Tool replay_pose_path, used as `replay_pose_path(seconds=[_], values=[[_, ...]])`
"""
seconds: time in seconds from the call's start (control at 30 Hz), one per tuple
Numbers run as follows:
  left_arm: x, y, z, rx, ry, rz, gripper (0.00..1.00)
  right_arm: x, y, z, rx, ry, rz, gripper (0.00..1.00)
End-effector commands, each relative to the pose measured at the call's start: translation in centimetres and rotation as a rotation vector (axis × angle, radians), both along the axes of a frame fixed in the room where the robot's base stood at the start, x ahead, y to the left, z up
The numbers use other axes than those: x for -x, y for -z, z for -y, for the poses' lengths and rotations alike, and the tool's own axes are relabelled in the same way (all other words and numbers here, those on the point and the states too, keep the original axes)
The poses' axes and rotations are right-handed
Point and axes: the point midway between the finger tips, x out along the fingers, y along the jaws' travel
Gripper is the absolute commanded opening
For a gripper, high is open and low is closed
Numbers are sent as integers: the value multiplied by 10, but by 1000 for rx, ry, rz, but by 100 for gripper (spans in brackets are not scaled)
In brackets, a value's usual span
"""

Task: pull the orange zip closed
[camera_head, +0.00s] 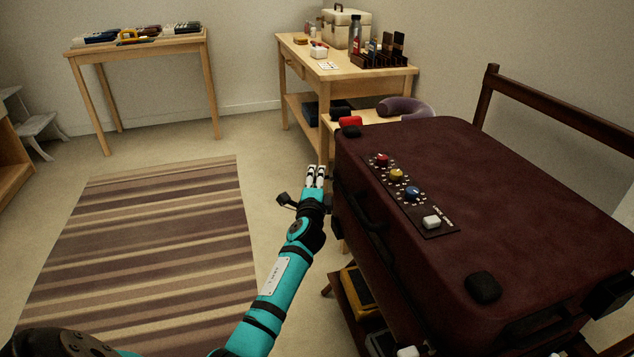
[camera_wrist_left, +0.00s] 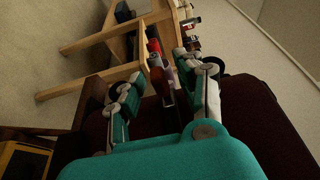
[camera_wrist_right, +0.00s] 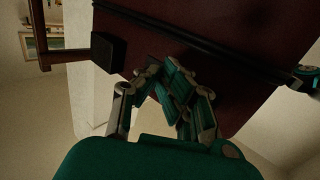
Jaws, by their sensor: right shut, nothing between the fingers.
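The maroon suitcase (camera_head: 520,190) lies closed-looking on a dark wooden stand at the right of the head view. Its side with a dark seam (camera_wrist_right: 190,40) shows in the right wrist view. I cannot make out an orange zip pull in any view. My left gripper (camera_head: 315,173) is beside the suitcase's left side, near its far corner. In the left wrist view its fingers (camera_wrist_left: 165,88) are spread, with no held thing visible between them. My right gripper (camera_wrist_right: 165,82) is shut and empty, close in front of the suitcase's side; I cannot tell whether it touches.
A panel with red, yellow and blue knobs (camera_head: 411,192) is on the suitcase top. A wooden table (camera_head: 345,72) with boxes and bottles stands behind; another table (camera_head: 140,45) stands far left. A dark rail (camera_head: 560,110) rises behind the suitcase. Floor over the striped rug (camera_head: 150,240) is clear.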

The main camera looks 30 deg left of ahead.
Motion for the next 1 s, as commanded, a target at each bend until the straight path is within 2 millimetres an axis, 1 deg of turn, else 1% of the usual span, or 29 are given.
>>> replay_pose_path(seconds=[0.13,0.33,0.37,0.63,1.0], values=[[-4,0,-2,1,0,0,37,0,-5,-1,-7,-2,27,0],[-3,0,-2,1,0,0,37,-1,-5,-1,-8,-2,28,0],[-3,0,-2,1,0,0,35,-1,-5,-1,-8,-2,28,0],[-3,0,-2,0,0,-1,0,-1,-5,-1,-7,-2,27,0],[-3,0,-2,0,0,-1,0,0,-5,-1,-7,-2,27,0]])
